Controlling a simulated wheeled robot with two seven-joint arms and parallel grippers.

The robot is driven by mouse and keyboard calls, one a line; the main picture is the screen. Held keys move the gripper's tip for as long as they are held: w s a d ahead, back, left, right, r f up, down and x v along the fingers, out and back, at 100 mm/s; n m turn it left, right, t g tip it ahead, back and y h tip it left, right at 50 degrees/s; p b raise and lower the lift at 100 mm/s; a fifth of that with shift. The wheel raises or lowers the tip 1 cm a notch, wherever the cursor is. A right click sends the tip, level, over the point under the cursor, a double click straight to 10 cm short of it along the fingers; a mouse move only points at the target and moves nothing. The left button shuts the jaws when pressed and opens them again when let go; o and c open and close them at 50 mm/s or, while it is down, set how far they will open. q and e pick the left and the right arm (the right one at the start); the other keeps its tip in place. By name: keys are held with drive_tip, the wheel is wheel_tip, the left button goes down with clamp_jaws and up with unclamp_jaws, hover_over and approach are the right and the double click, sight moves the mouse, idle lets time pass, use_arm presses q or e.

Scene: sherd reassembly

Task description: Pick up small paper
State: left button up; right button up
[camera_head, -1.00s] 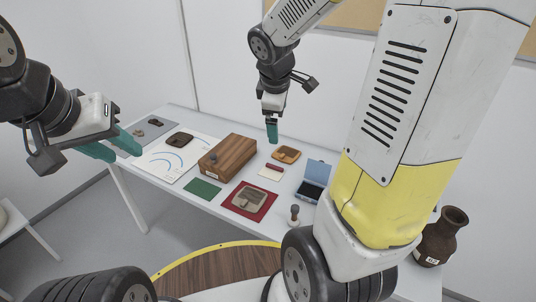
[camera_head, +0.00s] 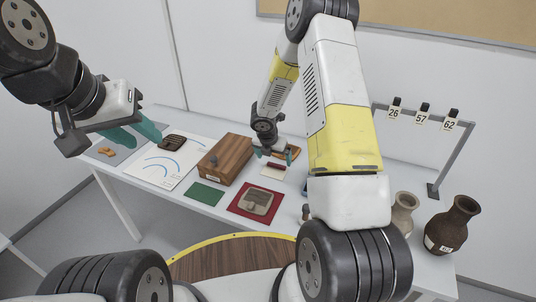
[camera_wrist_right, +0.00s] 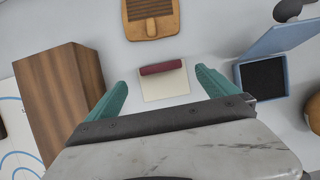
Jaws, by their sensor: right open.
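The small paper (camera_wrist_right: 165,85), a cream sheet with a dark red strip along its far edge, lies flat on the table. In the head view it shows (camera_head: 273,171) just below my right gripper (camera_head: 275,155). In the right wrist view my right gripper (camera_wrist_right: 160,80) is open, with one teal finger to each side of the paper and nothing between them. I cannot tell its exact height above the table. My left gripper (camera_head: 150,142) is open and empty over the table's left part.
A wooden box (camera_head: 226,158) stands left of the paper. An open blue case (camera_wrist_right: 285,38) is to its right, and an orange-brown piece (camera_wrist_right: 152,20) lies beyond it. A red mat (camera_head: 240,208), a green mat (camera_head: 205,195) and a dark vase (camera_head: 452,225) are also on the table.

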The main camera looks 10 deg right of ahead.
sight(276, 165)
drive_tip(key=x, duration=0.5)
drive_tip(key=shift+f, duration=0.1)
drive_tip(key=shift+s, duration=0.1)
drive_tip(key=c, duration=1.1)
